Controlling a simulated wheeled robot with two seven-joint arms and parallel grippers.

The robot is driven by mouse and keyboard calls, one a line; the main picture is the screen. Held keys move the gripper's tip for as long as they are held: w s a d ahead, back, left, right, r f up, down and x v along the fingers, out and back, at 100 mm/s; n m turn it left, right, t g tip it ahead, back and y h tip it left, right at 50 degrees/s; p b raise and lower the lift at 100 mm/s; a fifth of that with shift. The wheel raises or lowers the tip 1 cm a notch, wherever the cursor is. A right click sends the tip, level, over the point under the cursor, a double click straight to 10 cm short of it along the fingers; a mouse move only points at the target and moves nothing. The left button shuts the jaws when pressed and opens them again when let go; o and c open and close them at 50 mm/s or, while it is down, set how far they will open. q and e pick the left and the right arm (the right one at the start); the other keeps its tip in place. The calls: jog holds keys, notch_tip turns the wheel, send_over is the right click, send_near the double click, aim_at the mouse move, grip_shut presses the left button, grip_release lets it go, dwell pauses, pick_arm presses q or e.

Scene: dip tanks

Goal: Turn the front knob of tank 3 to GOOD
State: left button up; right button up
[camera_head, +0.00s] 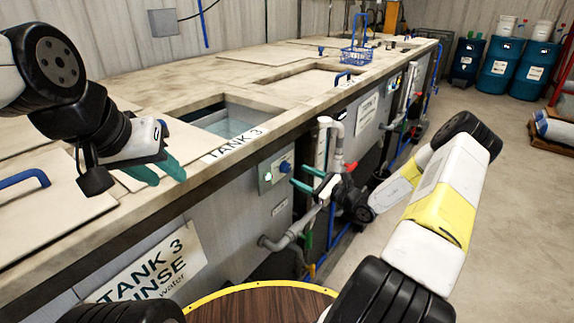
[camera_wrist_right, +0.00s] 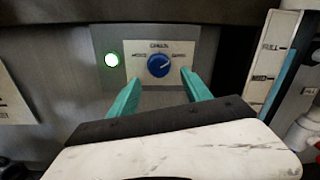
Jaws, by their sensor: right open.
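The blue round knob (camera_wrist_right: 160,65) sits on a pale label plate on tank 3's front panel, and also shows in the head view (camera_head: 285,167). Its white mark points to the upper right. The plate's small words are too blurred to read surely. My right gripper (camera_wrist_right: 161,90) is open, its teal fingers either side of and just below the knob in the wrist view, apart from it. In the head view it (camera_head: 306,178) is close in front of the panel. My left gripper (camera_head: 158,170) is over the tank top at left, its teal fingers apart and empty.
A green lamp (camera_wrist_right: 112,60) glows left of the knob. A level gauge (camera_wrist_right: 274,60) stands to the right. Grey pipes (camera_head: 335,150) and valves run down the front, close to my right gripper. A tank 3 rinse sign (camera_head: 150,268) hangs at lower left.

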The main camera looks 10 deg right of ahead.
jog(key=shift+v, duration=1.65)
